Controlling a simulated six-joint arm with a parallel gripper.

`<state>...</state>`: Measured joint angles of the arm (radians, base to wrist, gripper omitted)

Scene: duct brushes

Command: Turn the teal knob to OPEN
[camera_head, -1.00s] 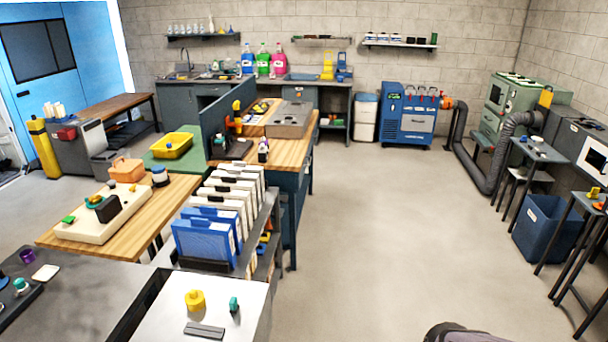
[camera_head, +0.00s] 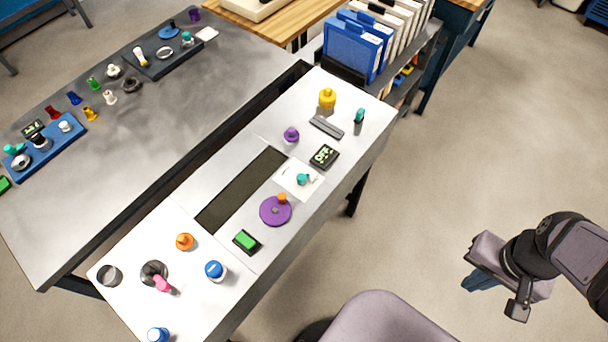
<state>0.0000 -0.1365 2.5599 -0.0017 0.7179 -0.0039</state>
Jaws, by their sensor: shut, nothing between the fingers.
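A teal knob (camera_head: 302,179) sits on a white square plate (camera_head: 288,184) on the narrow light bench. A pale pointer or tab shows at its right side; I cannot read any OPEN mark on the plate. A black display (camera_head: 324,156) with green characters stands just behind it, too small to read surely. Another teal piece (camera_head: 359,115) stands farther back on the same bench. My gripper (camera_head: 475,282) is shut and empty over the floor to the right, well apart from the bench and the knob.
Near the knob are a purple disc (camera_head: 275,211) with an orange peg, a purple knob (camera_head: 291,134), a green button (camera_head: 246,242) and a dark recessed strip (camera_head: 240,190). A grey table (camera_head: 190,110) with small parts lies left. Binders (camera_head: 355,45) stand behind. Floor is clear between bench and gripper.

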